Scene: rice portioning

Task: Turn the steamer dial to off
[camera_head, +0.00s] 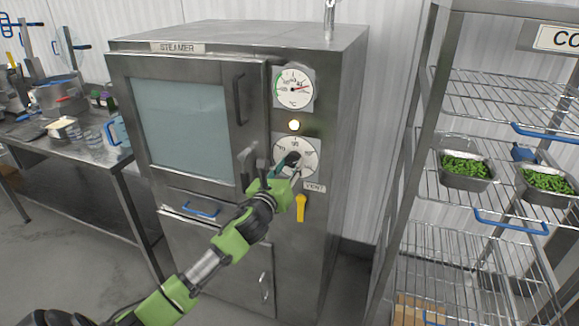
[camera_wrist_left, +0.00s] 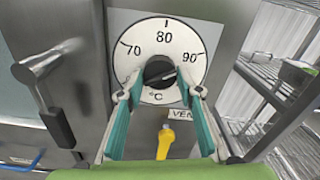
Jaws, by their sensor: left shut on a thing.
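The steamer (camera_head: 240,50) is a steel cabinet with a glazed door and a label at its top left. Its dial (camera_head: 309,156) is a white disc with a dark centre knob, below a lit lamp. The dial fills the upper middle of the left wrist view (camera_wrist_left: 145,31), with 70, 80 and 90 readable and the lower part partly hidden. My left gripper (camera_head: 287,166) is at the dial from the lower left. In the left wrist view its teal fingers (camera_wrist_left: 161,90) stand on both sides of the knob (camera_wrist_left: 160,72), shut on it. My right gripper is not in view.
A gauge (camera_head: 294,87) and the lamp (camera_head: 294,126) sit above the dial. A yellow vent lever (camera_head: 300,207) hangs just below it. The door handle (camera_head: 239,98) is to the left. A wire rack (camera_head: 425,120) with pans of green food stands at the right.

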